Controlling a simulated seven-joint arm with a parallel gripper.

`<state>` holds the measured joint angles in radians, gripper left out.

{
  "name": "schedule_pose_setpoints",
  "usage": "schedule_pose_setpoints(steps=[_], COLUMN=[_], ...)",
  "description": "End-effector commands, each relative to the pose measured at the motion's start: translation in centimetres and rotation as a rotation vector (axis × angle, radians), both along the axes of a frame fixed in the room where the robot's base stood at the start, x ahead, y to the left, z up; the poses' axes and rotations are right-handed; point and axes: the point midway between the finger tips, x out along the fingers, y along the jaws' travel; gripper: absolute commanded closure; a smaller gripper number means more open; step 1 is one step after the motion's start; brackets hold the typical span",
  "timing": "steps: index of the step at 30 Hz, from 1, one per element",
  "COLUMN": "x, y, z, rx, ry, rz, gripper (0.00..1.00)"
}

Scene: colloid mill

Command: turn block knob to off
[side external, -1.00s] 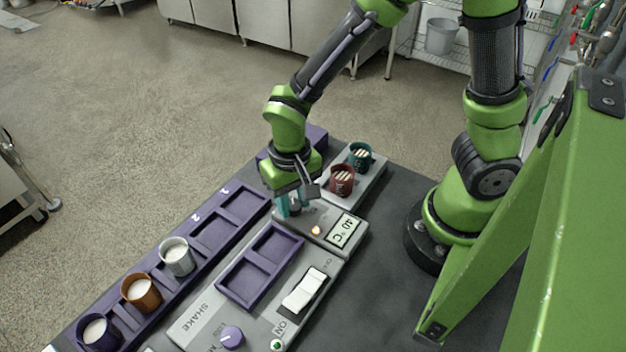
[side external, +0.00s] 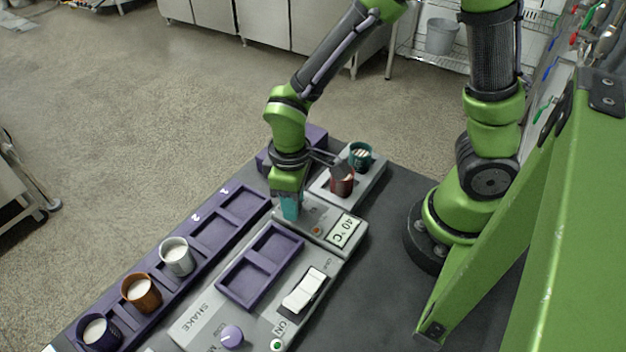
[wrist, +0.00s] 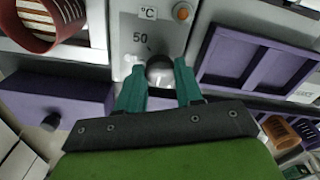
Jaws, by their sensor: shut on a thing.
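The block knob (wrist: 160,69) is a dark, rounded knob on the grey heater panel, beside a printed "50". My gripper (wrist: 160,86) has its teal fingers on either side of it and is shut on it. In the side external view my gripper (side external: 291,207) points down at the panel, and its fingers hide the knob. The panel's display (side external: 345,232) reads about 40 °C. A small indicator lamp (side external: 317,230) beside it looks dim and reddish; it also shows in the wrist view (wrist: 183,12). The knob's pointer and off mark cannot be made out.
A red cup (side external: 342,184) and a teal cup (side external: 360,155) stand close behind my gripper. A purple tray (side external: 243,293) and a white rocker switch (side external: 304,290) are in front. Several cups stand in the purple rack (side external: 205,256) at left.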

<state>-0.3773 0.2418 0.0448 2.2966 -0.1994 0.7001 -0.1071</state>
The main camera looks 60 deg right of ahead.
Motion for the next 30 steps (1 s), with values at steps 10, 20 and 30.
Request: schedule_pose_setpoints(steps=[10, 20, 30], x=[-0.06, -0.06, -0.02], y=[0.01, 0.01, 0.00], z=[0.07, 0.06, 0.01], rx=[0.000, 0.000, 0.000], ry=[0.002, 0.001, 0.001], rz=[0.045, 0.045, 0.045], gripper=[0.95, 0.60, 0.39])
